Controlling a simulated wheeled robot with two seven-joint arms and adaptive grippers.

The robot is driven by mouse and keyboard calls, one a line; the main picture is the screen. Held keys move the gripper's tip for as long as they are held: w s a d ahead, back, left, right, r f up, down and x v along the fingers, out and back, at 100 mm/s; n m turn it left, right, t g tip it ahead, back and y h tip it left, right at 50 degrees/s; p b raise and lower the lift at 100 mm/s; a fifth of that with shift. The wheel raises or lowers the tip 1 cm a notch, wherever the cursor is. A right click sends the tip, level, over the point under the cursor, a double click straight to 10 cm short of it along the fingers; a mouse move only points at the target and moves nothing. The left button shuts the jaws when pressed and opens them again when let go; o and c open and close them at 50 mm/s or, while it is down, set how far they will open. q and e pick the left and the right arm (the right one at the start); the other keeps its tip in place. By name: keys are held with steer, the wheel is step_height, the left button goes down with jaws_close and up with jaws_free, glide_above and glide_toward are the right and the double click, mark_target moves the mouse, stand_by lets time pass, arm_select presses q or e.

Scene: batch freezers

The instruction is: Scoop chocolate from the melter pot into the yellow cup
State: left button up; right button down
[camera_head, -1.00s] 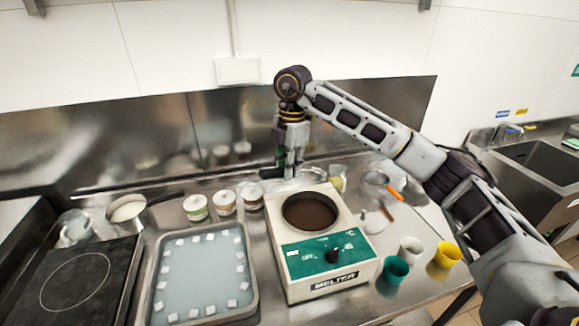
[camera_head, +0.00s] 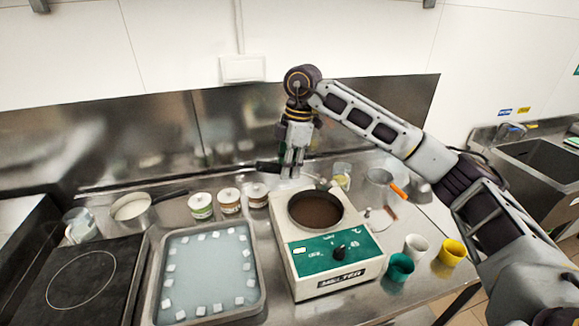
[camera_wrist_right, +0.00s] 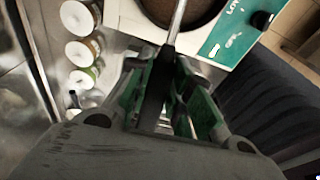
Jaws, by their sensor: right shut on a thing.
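The melter (camera_head: 284,262) is a white box with a green front panel. Its round pot (camera_head: 315,210) holds dark brown chocolate. My right gripper (camera_head: 292,168) is behind the pot and shut on the black handle (camera_head: 268,166) of a scoop. In the right wrist view the handle (camera_wrist_right: 154,100) sits between the green-sided fingers, and a thin metal rod runs on toward the pot (camera_wrist_right: 182,8). The scoop's bowl is not clearly visible. The yellow cup (camera_head: 452,252) stands at the right, beyond a white cup and a green cup. My left gripper is not in view.
The green cup (camera_head: 400,268) and white cup (camera_head: 415,246) stand right of the melter. Several jars (camera_head: 229,200) stand behind the tray (camera_head: 262,290) of small white cubes. A black hot plate (camera_head: 80,285) is at left. A steel wall closes the back.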

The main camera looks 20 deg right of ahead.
steer(key=shift+d+m+y, duration=0.1)
steer(key=shift+m+y, duration=0.2)
steer(key=shift+f, duration=0.2)
stand_by(0.3)
